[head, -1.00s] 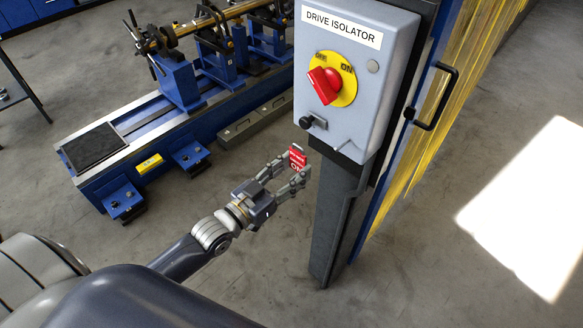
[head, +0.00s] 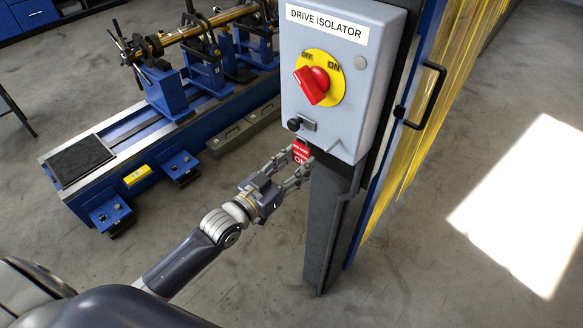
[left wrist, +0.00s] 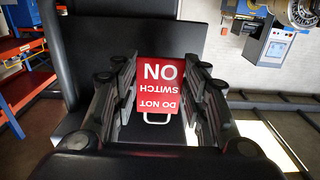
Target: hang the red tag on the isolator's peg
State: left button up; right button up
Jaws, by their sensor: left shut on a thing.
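The red tag (head: 300,151) has white lettering and stands between the fingertips of my left gripper (head: 298,160), which is shut on it. In the left wrist view the tag (left wrist: 160,85) reads upside down, with a pale loop at its lower end in the picture. The grey drive isolator (head: 340,85) is just above the tag in the head view. A black knob (head: 293,124) on a small bracket and a thin grey peg (head: 336,148) show on its lower front. I cannot tell whether the tag touches the box. My right gripper is out of view.
The isolator has a red rotary handle (head: 311,86) on a yellow plate. A dark post (head: 332,225) stands below it. The blue balancing machine (head: 130,150) is at left, and a yellow curtain (head: 435,100) with a black handle (head: 436,95) is at right. The floor between is clear.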

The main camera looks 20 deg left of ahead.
aim_at(300, 163)
pick_arm(q)
jog(key=shift+w+d+f, duration=0.1)
jog(key=shift+w, duration=0.15)
jog(key=shift+w+d+f+b, duration=0.1)
jog(key=shift+w+d+b, duration=0.05)
jog(key=shift+w+b, duration=0.3)
jog(key=shift+w, duration=0.15)
jog(key=shift+w+d+f, duration=0.2)
jog(key=shift+w+d, duration=0.05)
jog(key=shift+w, duration=0.25)
jog(key=shift+w+f, duration=0.1)
jog(key=shift+w, duration=0.05)
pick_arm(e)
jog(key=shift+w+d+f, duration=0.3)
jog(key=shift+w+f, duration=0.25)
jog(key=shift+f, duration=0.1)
pick_arm(q)
jog(key=shift+w+d, duration=0.1)
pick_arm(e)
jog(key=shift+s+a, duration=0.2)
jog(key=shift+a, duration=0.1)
